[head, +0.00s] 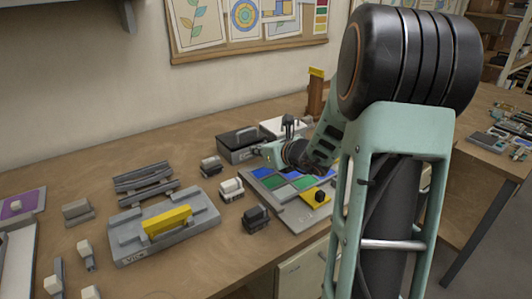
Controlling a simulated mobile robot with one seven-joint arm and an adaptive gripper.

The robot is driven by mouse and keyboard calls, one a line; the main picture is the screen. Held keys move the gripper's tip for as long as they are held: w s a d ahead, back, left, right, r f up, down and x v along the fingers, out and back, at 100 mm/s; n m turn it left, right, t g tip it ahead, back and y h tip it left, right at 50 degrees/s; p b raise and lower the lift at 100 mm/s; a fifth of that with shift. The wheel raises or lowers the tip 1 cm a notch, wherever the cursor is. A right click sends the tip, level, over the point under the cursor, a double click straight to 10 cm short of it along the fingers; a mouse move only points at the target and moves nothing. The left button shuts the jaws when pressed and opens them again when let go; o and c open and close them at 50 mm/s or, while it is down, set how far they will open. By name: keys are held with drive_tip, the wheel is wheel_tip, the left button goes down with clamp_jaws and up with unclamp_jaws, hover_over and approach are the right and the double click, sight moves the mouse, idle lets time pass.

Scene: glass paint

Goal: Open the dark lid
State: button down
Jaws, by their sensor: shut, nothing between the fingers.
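The dark lid (238,134) is on a low black box in the middle of the bench, towards the wall. It looks flat on the box, with a raised handle-like part on top. My gripper (272,154) is at the right front side of this box, small and partly hidden by my own wrist. It is shut with nothing held. I cannot tell whether it touches the box.
Small blocks (231,189) lie around the box. A panel of blue and green glass pieces (302,184) lies under my wrist. A pale box (280,126) is behind. Some bare bench remains front left.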

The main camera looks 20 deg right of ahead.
sight(253, 137)
drive_tip(key=r, duration=0.1)
drive_tip(key=w+r, duration=0.1)
drive_tip(key=shift+w+a+r+p, duration=0.1)
drive_tip(key=shift+w+r+p, duration=0.15)
drive_tip(key=shift+r+p, duration=0.15)
drive_tip(key=shift+w+a+r, duration=0.1)
drive_tip(key=shift+w+r, duration=0.15)
drive_tip(key=shift+w, duration=0.1)
drive_tip(key=shift+r+p, duration=0.2)
drive_tip(key=shift+p, duration=0.35)
drive_tip(key=shift+w+r+p, duration=0.15)
drive_tip(key=shift+r+p, duration=0.05)
drive_tip(key=shift+p, duration=0.55)
drive_tip(key=shift+r+g+p, duration=0.3)
drive_tip(key=shift+g+p, duration=0.1)
drive_tip(key=shift+p, duration=0.6)
